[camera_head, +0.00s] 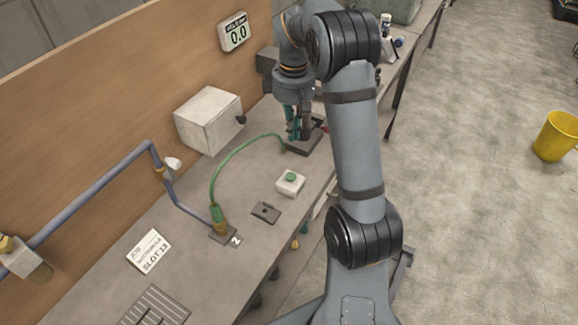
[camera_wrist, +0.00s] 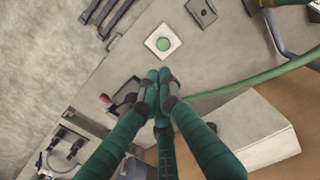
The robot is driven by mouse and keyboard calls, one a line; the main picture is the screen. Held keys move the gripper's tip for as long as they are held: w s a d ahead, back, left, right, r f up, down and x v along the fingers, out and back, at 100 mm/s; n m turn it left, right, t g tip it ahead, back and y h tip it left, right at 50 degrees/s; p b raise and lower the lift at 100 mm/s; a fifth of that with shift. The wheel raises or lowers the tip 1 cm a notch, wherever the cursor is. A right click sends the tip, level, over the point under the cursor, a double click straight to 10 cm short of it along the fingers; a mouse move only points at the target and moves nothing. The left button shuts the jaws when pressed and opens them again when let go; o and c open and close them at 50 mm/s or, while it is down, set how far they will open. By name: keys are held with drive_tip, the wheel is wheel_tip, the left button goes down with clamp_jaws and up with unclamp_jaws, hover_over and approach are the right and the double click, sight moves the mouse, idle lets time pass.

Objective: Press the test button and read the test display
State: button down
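The test button is a round green button (camera_head: 290,177) on a small white box, on the bench in front of the dark block. It shows in the wrist view as a green disc (camera_wrist: 163,43) above my fingertips. The test display (camera_head: 235,32) is on the wooden back panel and reads 0.0. My gripper (camera_head: 299,132) points down over the dark block, apart from the button. In the wrist view its green fingers (camera_wrist: 158,84) come together at the tips and look shut. Whether anything is between them is hidden.
A green hose (camera_head: 222,165) arches from a fitting on a plate marked 2 to the dark block (camera_head: 306,145) under my gripper. A grey box (camera_head: 208,119), a blue-grey pipe (camera_head: 100,190), a small dark plate (camera_head: 266,212) and a SLOT 13 card (camera_head: 149,251) are nearby.

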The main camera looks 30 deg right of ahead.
sight(292, 173)
idle(0.4)
wheel_tip(292, 173, down, 14)
drive_tip(key=p, duration=0.2)
drive_tip(key=shift+a+p, duration=0.1)
drive_tip(key=shift+p, duration=0.25)
